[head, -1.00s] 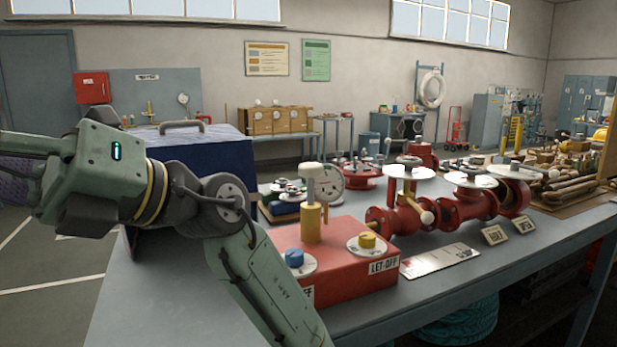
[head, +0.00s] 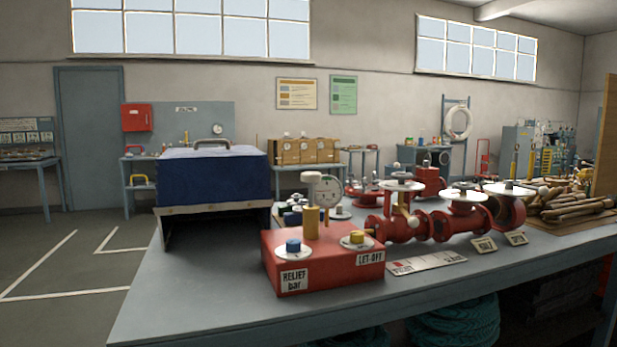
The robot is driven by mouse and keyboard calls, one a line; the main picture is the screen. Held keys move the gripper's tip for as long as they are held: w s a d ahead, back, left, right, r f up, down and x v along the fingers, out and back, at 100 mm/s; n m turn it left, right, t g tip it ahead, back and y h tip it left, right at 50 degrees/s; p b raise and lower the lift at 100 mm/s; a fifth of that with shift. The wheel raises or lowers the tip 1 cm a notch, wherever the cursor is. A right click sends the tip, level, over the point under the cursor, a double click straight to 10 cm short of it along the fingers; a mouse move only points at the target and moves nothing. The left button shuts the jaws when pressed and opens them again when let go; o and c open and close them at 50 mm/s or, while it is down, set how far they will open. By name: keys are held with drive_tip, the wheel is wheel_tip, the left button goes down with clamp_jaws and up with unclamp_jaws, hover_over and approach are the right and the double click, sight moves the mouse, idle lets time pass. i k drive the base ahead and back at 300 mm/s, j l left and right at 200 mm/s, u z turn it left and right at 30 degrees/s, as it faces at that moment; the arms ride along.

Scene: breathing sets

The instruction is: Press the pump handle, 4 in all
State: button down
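The pump is a red box (head: 325,262) on the grey bench, with a yellow cylinder (head: 311,222) standing on top. The pale pump handle (head: 312,177) caps a light rod above the cylinder and stands upright. A round gauge (head: 328,190) shows behind it. A blue knob (head: 293,246) sits on a white disc near the label "RELIEF bar", and a yellow knob (head: 357,237) on a white disc near the label "LET-OFF". My arm and gripper are out of the head view, and nothing touches the handle.
A dark blue box (head: 213,180) with a top handle stands left of the pump. Red valves with white handwheels (head: 466,196) stand to the right, with small label plates in front. The bench front (head: 190,300) left of the pump is clear.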

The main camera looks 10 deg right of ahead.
sight(310, 176)
drive_tip(key=i+j, duration=0.1)
drive_tip(key=j, duration=0.35)
drive_tip(key=i+j, duration=0.1)
drive_tip(key=j, duration=0.35)
drive_tip(key=i+j, duration=0.1)
drive_tip(key=j, duration=0.3)
drive_tip(key=i+j, duration=0.15)
drive_tip(key=j, duration=0.3)
drive_tip(key=z, duration=1.35)
drive_tip(key=i+j+z, duration=0.1)
drive_tip(key=z, duration=0.15)
drive_tip(key=i+j, duration=0.65)
drive_tip(key=i, duration=0.1)
